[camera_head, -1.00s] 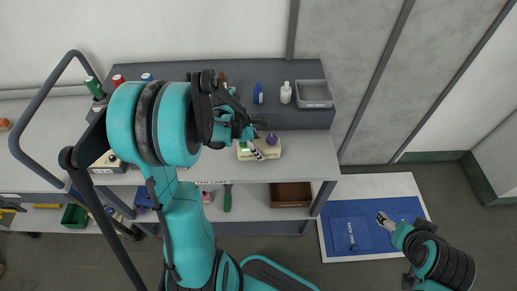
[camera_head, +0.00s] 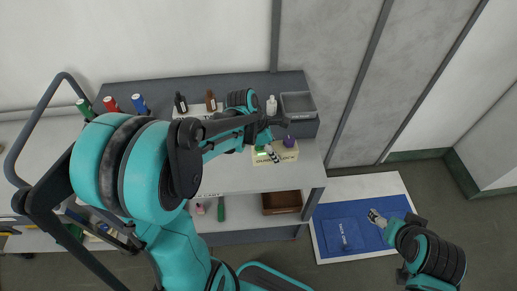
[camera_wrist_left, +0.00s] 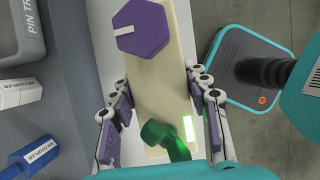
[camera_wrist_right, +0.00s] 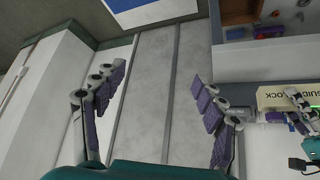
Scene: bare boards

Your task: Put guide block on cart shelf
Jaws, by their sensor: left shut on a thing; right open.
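The guide block (camera_head: 289,154) is a cream block with a purple hexagonal knob and a green round part on top. My left gripper (camera_head: 268,151) is shut on it, over the grey cart's upper surface (camera_head: 240,178); I cannot tell how far it is lifted. In the left wrist view the fingers (camera_wrist_left: 160,112) press both long sides of the guide block (camera_wrist_left: 165,80). The cart's lower shelf (camera_head: 242,209) shows below the top. My right gripper (camera_head: 380,219) is open and empty; its spread fingers show in the right wrist view (camera_wrist_right: 160,112).
A blue mat (camera_head: 345,234) lies on the floor at right.

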